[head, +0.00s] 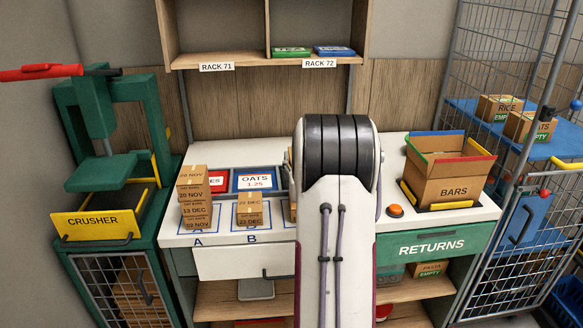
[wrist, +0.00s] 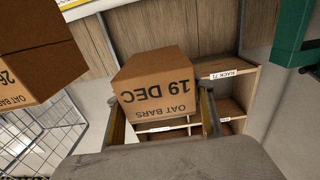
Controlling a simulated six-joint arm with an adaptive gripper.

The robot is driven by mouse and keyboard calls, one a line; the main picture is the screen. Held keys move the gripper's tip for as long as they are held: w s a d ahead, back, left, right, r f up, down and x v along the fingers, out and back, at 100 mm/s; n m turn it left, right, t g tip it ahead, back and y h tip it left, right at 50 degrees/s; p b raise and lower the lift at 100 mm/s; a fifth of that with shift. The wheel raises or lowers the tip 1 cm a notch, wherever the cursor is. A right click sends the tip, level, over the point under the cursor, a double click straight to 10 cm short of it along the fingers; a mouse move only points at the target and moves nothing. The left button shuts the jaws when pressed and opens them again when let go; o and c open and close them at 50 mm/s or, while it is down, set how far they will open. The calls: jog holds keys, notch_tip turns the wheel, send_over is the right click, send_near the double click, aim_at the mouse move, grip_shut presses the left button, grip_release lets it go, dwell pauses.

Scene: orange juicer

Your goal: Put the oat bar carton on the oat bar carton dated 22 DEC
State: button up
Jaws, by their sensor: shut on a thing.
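My gripper (wrist: 162,115) is shut on an oat bar carton marked 19 DEC (wrist: 150,65) in the wrist view, one finger on each side. In the head view my arm hides the gripper and this carton. The carton marked 22 DEC (head: 249,205) is the upper one at spot B on the white counter, on another carton that also reads 22 DEC (head: 249,220). Nothing is seen resting on the upper one.
A taller carton stack (head: 195,205) stands at spot A. Part of another carton (head: 293,210) shows beside my arm. A carton starting "26" (wrist: 35,50) is close in the wrist view. The BARS box (head: 450,175) stands right, the green crusher (head: 105,150) left, racks behind.

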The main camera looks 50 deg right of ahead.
jog(key=w+a, duration=1.1)
jog(key=shift+a+r, duration=0.15)
jog(key=shift+r, duration=0.05)
jog(key=shift+w, duration=0.1)
dwell(0.3)
send_over(250, 201)
jog(key=shift+f, duration=3.15)
jog(key=shift+f, duration=1.85)
jog(key=shift+f, duration=0.15)
